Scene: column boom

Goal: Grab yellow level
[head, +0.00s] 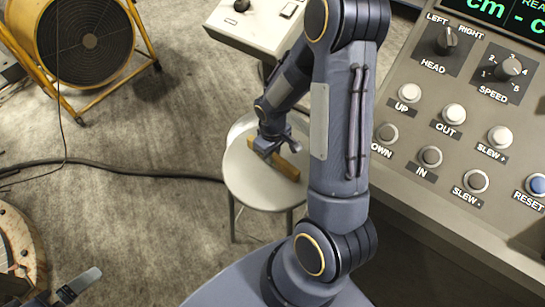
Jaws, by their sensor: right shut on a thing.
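The yellow level (287,170) is a short yellow-brown bar on the round pale stool (245,190). My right gripper (277,150) reaches down over the stool and is shut on the level. The gripper hides part of the bar, and I cannot tell whether it is still touching the seat. Part of my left gripper (78,286) shows at the bottom left corner, away from the level. Its jaw opening is not clear.
A control panel (460,185) with knobs and buttons fills the right side. A pale box (265,25) stands behind the stool. A yellow-framed fan (85,40) is at the upper left, a wooden round (15,235) at the left. A dark cable (120,170) crosses the carpet.

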